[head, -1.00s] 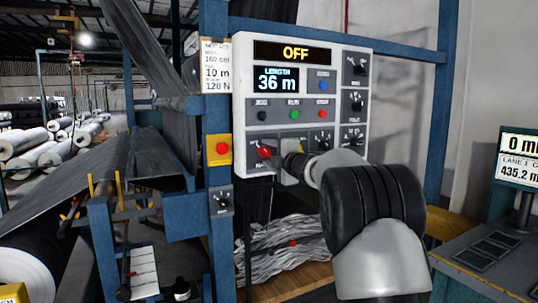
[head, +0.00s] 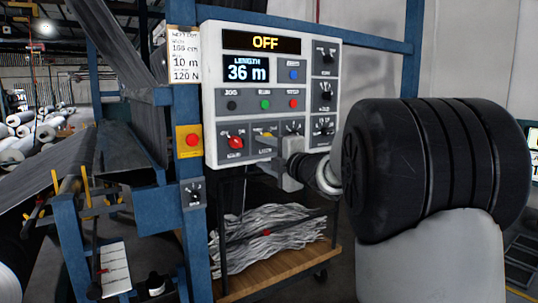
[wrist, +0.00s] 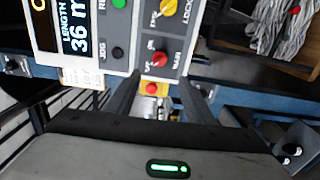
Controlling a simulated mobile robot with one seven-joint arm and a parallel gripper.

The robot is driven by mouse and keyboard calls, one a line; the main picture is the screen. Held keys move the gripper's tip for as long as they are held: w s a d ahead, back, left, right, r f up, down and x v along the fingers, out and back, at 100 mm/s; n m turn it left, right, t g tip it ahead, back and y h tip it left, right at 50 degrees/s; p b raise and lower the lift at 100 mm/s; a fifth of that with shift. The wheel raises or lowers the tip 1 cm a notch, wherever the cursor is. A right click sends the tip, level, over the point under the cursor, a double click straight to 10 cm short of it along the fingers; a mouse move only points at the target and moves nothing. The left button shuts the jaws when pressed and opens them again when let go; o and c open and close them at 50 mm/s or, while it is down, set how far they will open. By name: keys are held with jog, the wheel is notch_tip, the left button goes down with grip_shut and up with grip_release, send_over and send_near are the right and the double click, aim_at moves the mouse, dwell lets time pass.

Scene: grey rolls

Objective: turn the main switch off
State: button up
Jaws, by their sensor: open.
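The control panel (head: 210,65) is a light box whose top display reads OFF. The main switch (head: 235,142) is a red rotary knob on its lower left, marked MAIN in the wrist view (wrist: 158,59). Its small position marks are too blurred to read. My gripper (head: 268,155) is in front of the panel's lower edge, just right of and below the red knob in the head view. In the wrist view my gripper (wrist: 161,82) is open and empty, with its two dark fingers apart. The knob shows between and beyond the fingertips, not touched.
A yellow LOCK knob (wrist: 168,10) sits beside the main switch. A red button on a yellow box (head: 189,141) is on the blue post to the left. Below, a wooden cart (head: 275,275) carries crumpled grey material (head: 262,238).

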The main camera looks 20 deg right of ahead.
jog(key=shift+v, duration=1.25)
jog(key=s+d+f+m+g+h, duration=0.1)
jog(key=s+d+m+g+h, duration=0.1)
jog(key=s+m+h, duration=0.35)
jog(key=s+d+f+m+g+h, duration=0.1)
jog(key=s+f+m+h, duration=0.15)
jog(key=s+m, duration=0.6)
jog(key=s+a+f+m+g+y, duration=0.1)
jog(key=s+a+f+m+g, duration=0.3)
jog(key=s, duration=0.5)
jog(key=s+a+f+m+g+y, duration=0.1)
jog(key=s+a+f+g, duration=0.1)
jog(key=s+f, duration=0.55)
jog(key=s+a+f+m+g, duration=0.3)
jog(key=s, duration=0.7)
notch_tip(320, 180, up, 27)
jog(key=p, duration=2.6)
jog(key=shift+w+p, duration=0.4)
jog(key=shift+w, duration=0.1)
jog(key=shift+d+f, duration=0.1)
jog(key=shift+f, duration=0.05)
